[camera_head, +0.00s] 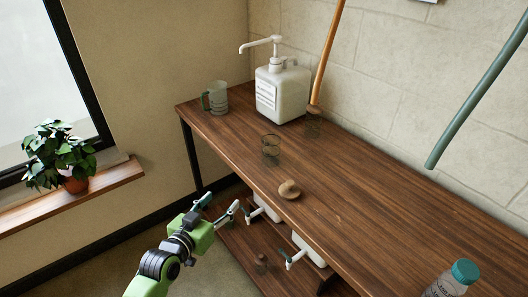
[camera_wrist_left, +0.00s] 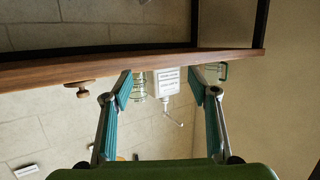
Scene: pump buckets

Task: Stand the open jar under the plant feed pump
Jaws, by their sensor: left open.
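An open glass jar (camera_head: 270,150) stands upright on the wooden bench (camera_head: 365,195), apart from any pump. It also shows in the left wrist view (camera_wrist_left: 138,90), which is upside down. A white pump bottle (camera_head: 282,92) stands behind it, its spout pointing left; it shows in the wrist view too (camera_wrist_left: 167,82). Its label is too small to read, so I cannot tell if it is the plant feed pump. My left gripper (camera_head: 224,204) is open and empty, in front of the bench edge, short of the jar. My right gripper is out of view.
A mushroom-shaped lid (camera_head: 289,190) lies near the bench's front edge. A stoppered jar (camera_head: 313,122) stands right of the pump bottle, a green-handled jug (camera_head: 216,97) left. White pump containers (camera_head: 308,248) and a stoppered jar (camera_head: 261,262) are on the lower shelf. A teal-capped bottle (camera_head: 456,281) stands right.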

